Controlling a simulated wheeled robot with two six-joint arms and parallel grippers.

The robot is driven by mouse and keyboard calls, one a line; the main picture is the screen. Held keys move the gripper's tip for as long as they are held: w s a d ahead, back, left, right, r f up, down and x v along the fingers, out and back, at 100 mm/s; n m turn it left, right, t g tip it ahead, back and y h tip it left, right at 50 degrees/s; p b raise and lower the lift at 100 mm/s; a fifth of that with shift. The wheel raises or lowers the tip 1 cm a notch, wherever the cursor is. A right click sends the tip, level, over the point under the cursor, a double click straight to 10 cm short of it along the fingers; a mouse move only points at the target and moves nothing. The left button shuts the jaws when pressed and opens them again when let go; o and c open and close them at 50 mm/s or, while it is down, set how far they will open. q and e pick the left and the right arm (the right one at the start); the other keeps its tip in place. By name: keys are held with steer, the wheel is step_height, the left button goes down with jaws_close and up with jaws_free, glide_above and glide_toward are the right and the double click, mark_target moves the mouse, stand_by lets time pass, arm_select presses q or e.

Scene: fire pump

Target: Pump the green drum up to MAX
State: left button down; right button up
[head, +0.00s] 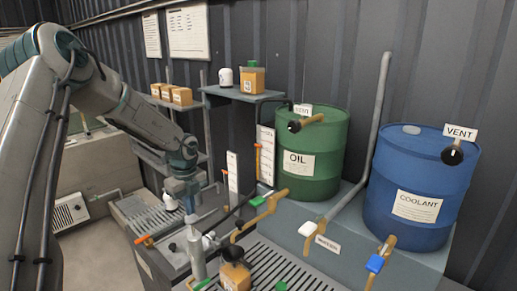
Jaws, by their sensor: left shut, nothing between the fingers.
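The green drum (321,182) stands on a grey ledge right of centre and carries an OIL label (298,163). A black knob (294,126) and a VENT tag (303,110) are on its top. A brass tap with a green handle (256,201) is at its lower front. My left gripper (189,206) comes down from the left arm, left of the drum and apart from it. It is shut and empty, above a grey bench near a grey upright cylinder (197,252). The lower fingers are small and partly lost among the bench parts. My right gripper is not in view.
The blue COOLANT drum (410,180) stands at right with a blue-handled tap (376,263). A grey pipe (362,140) rises between the drums. White scale strips (233,171) stand left of the green drum. An orange-tipped lever (145,239) and a slotted grate (275,262) lie in front.

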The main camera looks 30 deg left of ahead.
mark_target(191, 218)
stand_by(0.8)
arm_select(q)
steer(key=shift+s+f, duration=0.1)
steer(key=shift+f, duration=3.2)
steer(key=shift+r, duration=3.3)
steer(key=shift+f, duration=0.1)
steer(key=shift+f, duration=3.15)
steer(key=shift+r, duration=0.1)
steer(key=shift+r, duration=3.15)
